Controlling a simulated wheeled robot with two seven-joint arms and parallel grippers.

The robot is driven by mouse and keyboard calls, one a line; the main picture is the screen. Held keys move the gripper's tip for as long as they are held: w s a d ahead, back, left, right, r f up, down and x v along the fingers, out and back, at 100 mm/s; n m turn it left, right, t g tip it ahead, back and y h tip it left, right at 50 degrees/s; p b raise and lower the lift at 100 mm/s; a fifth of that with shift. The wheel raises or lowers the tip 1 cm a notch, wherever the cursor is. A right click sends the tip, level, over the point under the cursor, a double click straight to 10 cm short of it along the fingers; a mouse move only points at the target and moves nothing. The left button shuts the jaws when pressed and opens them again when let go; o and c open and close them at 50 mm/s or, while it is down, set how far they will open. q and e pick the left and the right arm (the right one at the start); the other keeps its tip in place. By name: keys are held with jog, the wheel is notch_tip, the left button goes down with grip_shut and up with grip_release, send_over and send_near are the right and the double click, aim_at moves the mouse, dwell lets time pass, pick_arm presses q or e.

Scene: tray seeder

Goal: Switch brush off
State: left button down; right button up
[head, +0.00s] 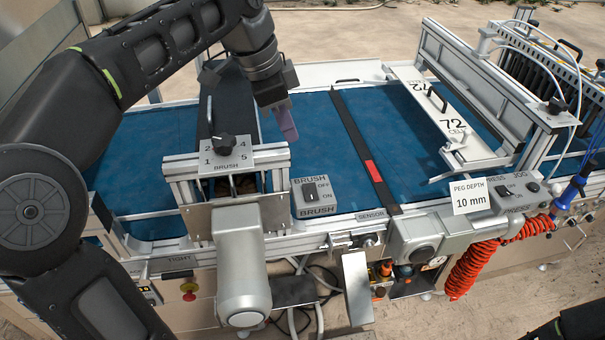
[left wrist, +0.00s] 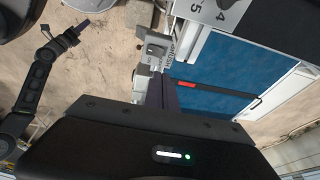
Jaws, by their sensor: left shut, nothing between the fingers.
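The brush switch box (head: 318,198) is a grey panel marked BRUSH, OFF and ON, on the near edge of the blue belt. Its dark switch (head: 309,192) is on the left of the labels; which way it is set is too small to tell. The box also shows in the left wrist view (left wrist: 156,48). My left gripper (head: 286,122) is shut and empty, above the belt, behind and slightly left of the box, apart from it. My right gripper (left wrist: 72,36) shows small at upper left in the left wrist view; its jaws are unclear.
A brush speed dial (head: 222,146) on a raised metal frame stands left of the box, with a grey motor (head: 242,270) in front. A dark sensor bar (head: 365,150) with a red patch crosses the blue belt (head: 400,140) to the right. The belt between is clear.

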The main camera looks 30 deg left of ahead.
pick_arm(q)
jog(key=shift+f, duration=0.1)
jog(key=b, duration=0.3)
send_near(307, 184)
jog(key=x, duration=0.6)
jog(key=shift+f, duration=0.2)
